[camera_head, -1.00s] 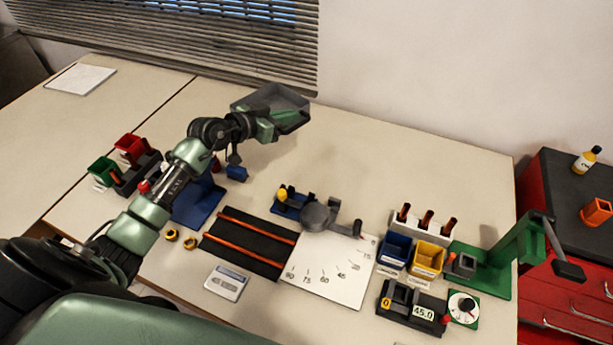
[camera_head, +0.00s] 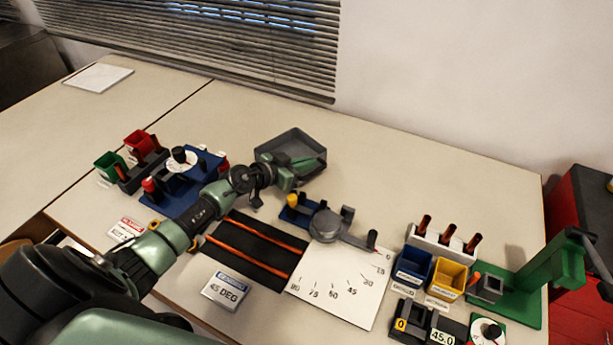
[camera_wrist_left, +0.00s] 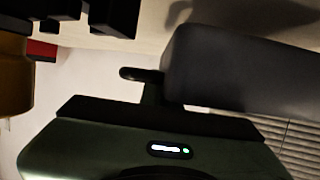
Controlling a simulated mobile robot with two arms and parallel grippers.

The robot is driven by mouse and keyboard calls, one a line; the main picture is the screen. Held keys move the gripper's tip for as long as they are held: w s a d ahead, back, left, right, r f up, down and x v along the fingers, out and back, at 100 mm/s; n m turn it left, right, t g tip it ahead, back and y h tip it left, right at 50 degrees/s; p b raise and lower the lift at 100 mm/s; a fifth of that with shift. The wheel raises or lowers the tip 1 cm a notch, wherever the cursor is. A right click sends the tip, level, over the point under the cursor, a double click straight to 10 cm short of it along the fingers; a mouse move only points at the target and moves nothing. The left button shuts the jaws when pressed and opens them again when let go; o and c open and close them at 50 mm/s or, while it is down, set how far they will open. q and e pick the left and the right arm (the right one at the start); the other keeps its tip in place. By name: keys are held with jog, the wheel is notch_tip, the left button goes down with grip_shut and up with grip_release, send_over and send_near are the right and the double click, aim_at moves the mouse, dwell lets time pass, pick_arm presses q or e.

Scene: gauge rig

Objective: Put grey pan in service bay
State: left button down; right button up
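The grey pan (camera_head: 283,141) is a shallow, wide-rimmed tray over the back middle of the table in the head view. My left gripper (camera_head: 306,166) is at its right front side and appears shut on it. The fingertips are partly hidden by the gripper body, and whether the pan touches the table is not clear. In the left wrist view the pan (camera_wrist_left: 235,70) fills the right side, close to the gripper. My right gripper is not in view. I cannot tell which place is the service bay.
A blue fixture (camera_head: 207,160) and red and green bins (camera_head: 108,165) stand left. A black mat with orange rods (camera_head: 240,258), an angle plate (camera_head: 345,285), blue and yellow bins (camera_head: 450,278) and a green press (camera_head: 545,270) lie in front and right. The back right table is clear.

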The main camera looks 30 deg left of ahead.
aim_at(314, 169)
pick_arm(q)
notch_tip(314, 169, down, 3)
jog(key=shift+w+f+b, duration=0.1)
jog(key=shift+f+b, duration=0.1)
jog(key=shift+b, duration=0.55)
jog(key=shift+r, duration=0.1)
jog(key=c, duration=1.7)
grip_release()
jog(key=shift+f, duration=0.2)
